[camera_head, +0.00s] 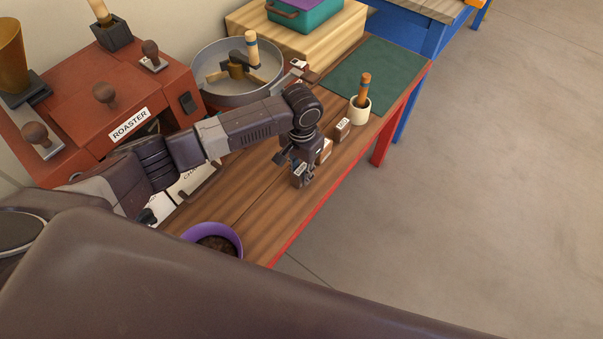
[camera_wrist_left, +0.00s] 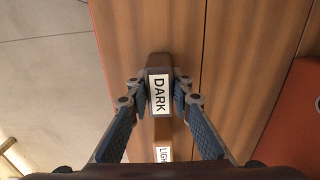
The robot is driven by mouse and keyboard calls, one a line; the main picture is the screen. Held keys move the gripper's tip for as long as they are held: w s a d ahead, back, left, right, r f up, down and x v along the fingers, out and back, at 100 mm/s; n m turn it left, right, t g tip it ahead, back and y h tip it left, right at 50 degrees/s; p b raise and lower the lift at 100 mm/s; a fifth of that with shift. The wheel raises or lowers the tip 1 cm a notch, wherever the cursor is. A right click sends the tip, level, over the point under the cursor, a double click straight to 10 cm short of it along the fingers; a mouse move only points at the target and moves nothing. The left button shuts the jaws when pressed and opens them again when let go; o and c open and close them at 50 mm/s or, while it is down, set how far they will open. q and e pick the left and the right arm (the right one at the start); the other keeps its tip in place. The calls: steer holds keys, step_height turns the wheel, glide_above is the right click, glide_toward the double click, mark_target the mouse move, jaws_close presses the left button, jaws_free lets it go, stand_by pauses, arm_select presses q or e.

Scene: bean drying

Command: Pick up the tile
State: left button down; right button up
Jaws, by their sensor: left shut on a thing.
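A dark brown tile with a white label reading DARK (camera_wrist_left: 158,92) is between the fingertips of my left gripper (camera_head: 301,174). The gripper is shut on it, one finger on each side in the left wrist view. In the head view the fingers hide most of this tile, near the table's front edge. I cannot tell whether it touches the wood. A lighter tile (camera_head: 326,149) stands just behind it; its label, partly cut off, starts LIGH in the left wrist view (camera_wrist_left: 164,150). Another labelled brown tile (camera_head: 343,128) stands farther right. My right gripper is not in view.
The wooden table (camera_head: 246,209) holds a purple bowl (camera_head: 229,232) of dark contents, a cream cup (camera_head: 360,111) with a wooden-handled tool and a green mat (camera_head: 374,70). A red roaster (camera_head: 75,90) and a round metal pan (camera_head: 215,62) stand behind my left arm.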

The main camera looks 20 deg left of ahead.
mark_target(302, 169)
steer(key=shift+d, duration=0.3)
arm_select(q)
steer(key=shift+r, duration=0.55)
step_height(302, 169, up, 19)
steer(key=shift+b, duration=0.35)
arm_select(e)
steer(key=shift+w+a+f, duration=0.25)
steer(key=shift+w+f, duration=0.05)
